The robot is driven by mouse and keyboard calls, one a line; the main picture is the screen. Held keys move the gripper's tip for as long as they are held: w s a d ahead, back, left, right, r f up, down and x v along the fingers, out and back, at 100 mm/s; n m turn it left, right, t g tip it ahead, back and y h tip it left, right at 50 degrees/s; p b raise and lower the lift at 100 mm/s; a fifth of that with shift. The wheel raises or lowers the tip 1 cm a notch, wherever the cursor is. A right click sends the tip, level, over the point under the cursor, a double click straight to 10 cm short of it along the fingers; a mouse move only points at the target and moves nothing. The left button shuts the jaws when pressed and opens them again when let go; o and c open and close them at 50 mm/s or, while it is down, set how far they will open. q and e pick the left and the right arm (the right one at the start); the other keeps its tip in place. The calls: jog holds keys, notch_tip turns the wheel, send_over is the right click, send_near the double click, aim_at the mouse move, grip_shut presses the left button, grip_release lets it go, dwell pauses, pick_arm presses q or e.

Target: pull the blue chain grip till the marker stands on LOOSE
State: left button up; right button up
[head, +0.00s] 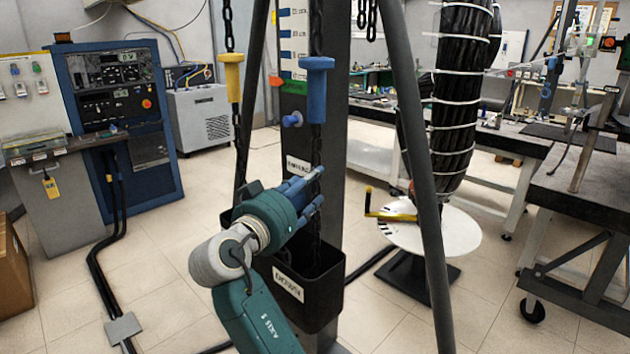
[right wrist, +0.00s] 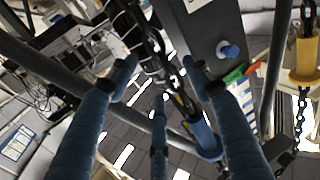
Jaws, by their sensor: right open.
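The blue chain grip (head: 317,78) hangs on the right-hand dark chain in front of a dark post. In the right wrist view the blue grip (right wrist: 202,138) is partly behind a finger. My right gripper (head: 314,186) is open beside the chain, below the blue grip and apart from it. In the right wrist view the chain runs between its spread fingers (right wrist: 160,82). A scale board (head: 293,45) with blue and white bands is on the post. A red marker (head: 275,80) stands at its left edge, near a green label (head: 295,88). The lettering is too small to read.
A yellow grip (head: 230,77) hangs on another chain at left. A blue knob (head: 292,119) sticks out from the post. A black bin (head: 325,310) stands under the chains. Slanted grey legs (head: 418,160) flank the post. A white round plate (head: 455,238) is at right.

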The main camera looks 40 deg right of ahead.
jog(key=v, duration=0.7)
jog(key=shift+a, duration=0.3)
jog(key=shift+s, duration=0.1)
